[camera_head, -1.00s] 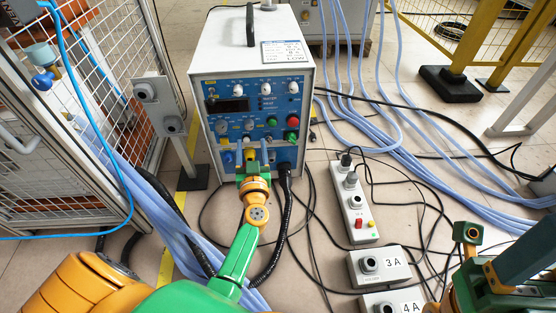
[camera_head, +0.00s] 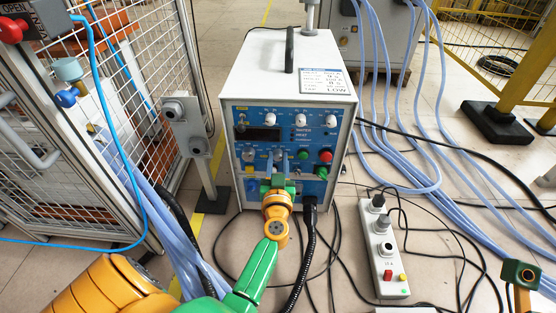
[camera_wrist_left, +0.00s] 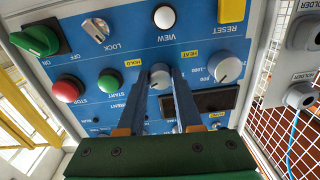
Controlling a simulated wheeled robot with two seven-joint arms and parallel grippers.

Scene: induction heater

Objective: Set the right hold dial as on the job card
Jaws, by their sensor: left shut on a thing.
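The induction heater is a white cabinet (camera_head: 277,68) with a blue front panel (camera_head: 229,129). The job card (camera_head: 325,80) lies on its top; its last line reads LOW and the upper lines are blurred.
The heat dial (camera_wrist_left: 225,67), green start button (camera_wrist_left: 110,82) and red stop button (camera_wrist_left: 67,88) flank the hold dial closely. Cables and a power strip (camera_head: 387,255) lie on the floor at right. A mesh cage (camera_head: 130,110) stands at left.

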